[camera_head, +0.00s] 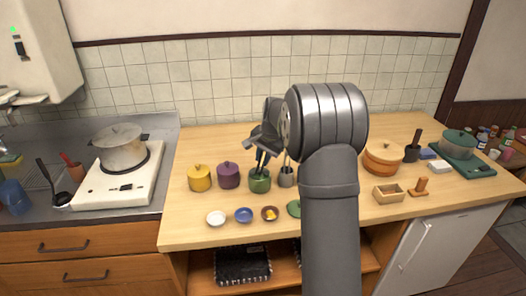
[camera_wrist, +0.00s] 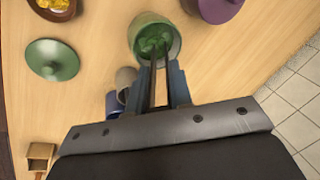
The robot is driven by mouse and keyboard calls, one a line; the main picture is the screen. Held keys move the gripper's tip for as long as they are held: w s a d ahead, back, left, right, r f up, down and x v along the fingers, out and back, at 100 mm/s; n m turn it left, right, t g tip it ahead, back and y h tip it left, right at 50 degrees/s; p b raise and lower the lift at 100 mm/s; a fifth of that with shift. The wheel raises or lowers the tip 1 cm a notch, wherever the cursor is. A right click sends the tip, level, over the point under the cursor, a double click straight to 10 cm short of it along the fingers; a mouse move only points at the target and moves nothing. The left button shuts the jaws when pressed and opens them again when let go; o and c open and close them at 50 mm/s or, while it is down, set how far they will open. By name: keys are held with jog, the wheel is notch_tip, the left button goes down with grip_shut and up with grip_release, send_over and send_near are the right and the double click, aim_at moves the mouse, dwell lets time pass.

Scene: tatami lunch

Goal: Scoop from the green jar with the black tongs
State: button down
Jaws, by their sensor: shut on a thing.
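The green jar (camera_head: 260,184) stands uncovered on the wooden counter, and in the wrist view (camera_wrist: 174,42) I look into its mouth, where green contents show. My gripper (camera_wrist: 161,78) is shut on the black tongs (camera_wrist: 153,84), whose two thin arms reach over the rim into the jar. The tong tips are down among the green contents; whether they hold a piece is unclear. In the head view my gripper (camera_head: 265,142) is above the jar, pointing down. The green lid (camera_wrist: 52,60) lies flat on the counter, apart from the jar.
A purple jar (camera_head: 228,176) and a yellow jar (camera_head: 200,178) stand left of the green jar. A grey cup (camera_head: 286,178) stands close on its right. White (camera_head: 216,218), blue (camera_head: 243,215) and brown (camera_head: 270,213) small dishes sit in front; the brown one holds yellow food.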

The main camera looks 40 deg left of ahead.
jog(key=shift+f, duration=2.4)
jog(key=shift+s+a, duration=0.1)
jog(key=shift+w+d, duration=0.2)
jog(key=shift+s+a, duration=0.1)
jog(key=shift+r, duration=4.5)
